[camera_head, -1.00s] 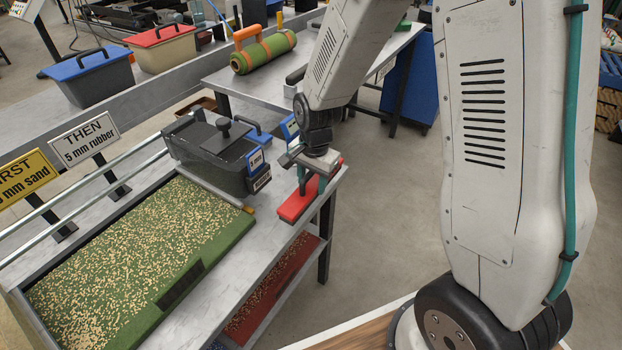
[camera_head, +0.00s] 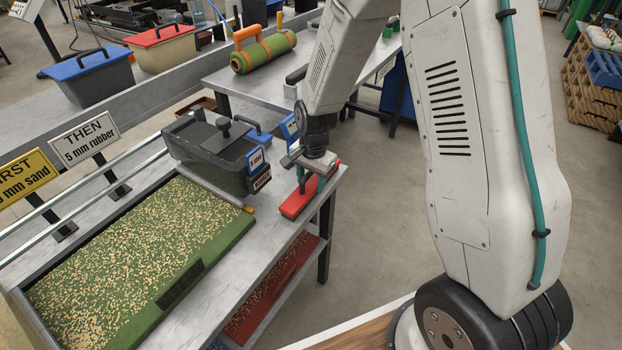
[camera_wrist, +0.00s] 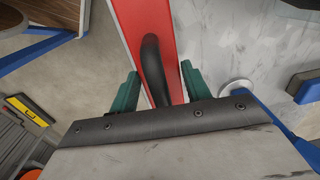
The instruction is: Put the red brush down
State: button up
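The red brush (camera_head: 298,204) lies flat near the right-hand corner of the metal bench, along its edge. In the wrist view the red brush (camera_wrist: 184,60) runs up the picture, its black handle (camera_wrist: 152,66) standing towards me. My gripper (camera_head: 311,184) is directly above the brush. In the wrist view the green fingers of my gripper (camera_wrist: 160,88) stand on either side of the handle, with narrow gaps showing, so it looks open around it. The brush's underside is hidden.
A dark lidded hopper (camera_head: 215,155) stands close to the left of the brush. A green turf slab (camera_head: 140,260) strewn with tan grains fills the front of the bench. A rolled turf (camera_head: 264,52) lies on the table behind. Open floor lies to the right.

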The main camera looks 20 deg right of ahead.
aim_at(314, 185)
jog(key=shift+o, duration=1.4)
jog(key=r, duration=1.1)
jog(key=shift+s+d+r, duration=0.1)
jog(key=shift+s+d, duration=0.1)
jog(key=shift+s, duration=0.05)
jog(key=s+d+r+n, duration=0.1)
jog(key=s+r+n, duration=0.2)
jog(key=s+r, duration=0.5)
jog(key=s+d+r+n, duration=0.1)
jog(key=s+r+n, duration=0.3)
jog(key=s, duration=0.6)
jog(key=s+d+r+n, duration=0.1)
jog(key=s+r+n, duration=0.2)
jog(key=s, duration=0.8)
notch_tip(314, 185, up, 2)
jog(key=shift+d+r+n+t, duration=0.15)
jog(key=shift+r+n+t, duration=0.05)
jog(key=shift+n+t, duration=0.2)
